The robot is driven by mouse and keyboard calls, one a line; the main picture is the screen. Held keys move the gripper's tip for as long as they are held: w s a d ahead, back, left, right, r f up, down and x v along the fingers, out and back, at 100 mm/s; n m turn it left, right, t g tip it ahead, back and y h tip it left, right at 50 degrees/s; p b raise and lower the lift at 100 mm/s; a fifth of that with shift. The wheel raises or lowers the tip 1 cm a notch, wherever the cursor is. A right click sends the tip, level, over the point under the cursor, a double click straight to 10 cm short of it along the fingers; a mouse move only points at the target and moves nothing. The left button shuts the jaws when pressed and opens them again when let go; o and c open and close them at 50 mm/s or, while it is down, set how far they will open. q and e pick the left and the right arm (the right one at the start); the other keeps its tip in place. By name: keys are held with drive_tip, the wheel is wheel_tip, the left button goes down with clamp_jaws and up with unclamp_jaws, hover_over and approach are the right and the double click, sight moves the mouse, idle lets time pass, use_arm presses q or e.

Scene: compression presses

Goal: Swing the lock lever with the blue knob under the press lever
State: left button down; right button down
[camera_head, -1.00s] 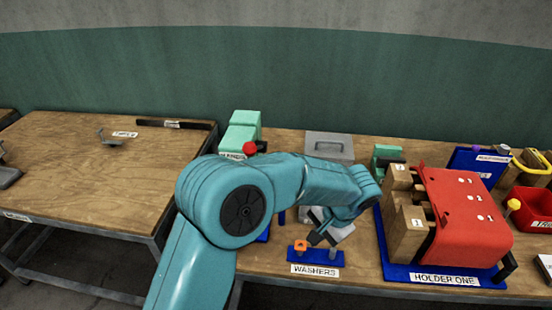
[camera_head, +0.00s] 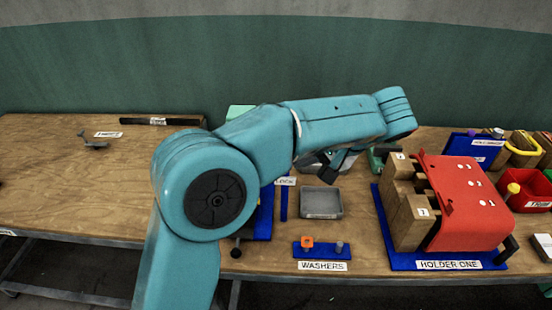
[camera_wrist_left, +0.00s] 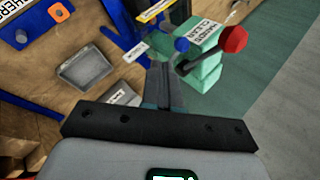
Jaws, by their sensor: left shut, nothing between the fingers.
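The press with the lock lever is mostly hidden behind my left arm in the head view; a pale green top edge (camera_head: 240,111) and its blue base (camera_head: 263,222) show. In the left wrist view the green press block (camera_wrist_left: 205,52) carries a "hands clear" label. A blue knob (camera_wrist_left: 181,45) shows just beyond my fingertips, left of the block. A red knob (camera_wrist_left: 235,39) on a dark lever sticks out to the right. My left gripper (camera_wrist_left: 160,72) is shut and empty, close to the blue knob; contact cannot be told. It also shows in the head view (camera_head: 326,183). My right gripper is out of view.
A grey tray (camera_head: 321,203) and a blue washers stand (camera_head: 318,250) lie right of the press. Farther right are the red-topped holder (camera_head: 465,205) and a red bin (camera_head: 525,190). The wooden table at left (camera_head: 70,185) is mostly clear.

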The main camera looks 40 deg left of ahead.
use_arm(q)
drive_tip(key=a+f+m+t+b, duration=0.1)
drive_tip(key=a+f, duration=0.3)
drive_tip(key=a, duration=0.5)
drive_tip(key=shift+w+a+m+t+b, duration=0.2)
drive_tip(key=shift+m+t+b, duration=0.25)
drive_tip(key=shift+m, duration=0.35)
drive_tip(key=shift+s+d, duration=0.1)
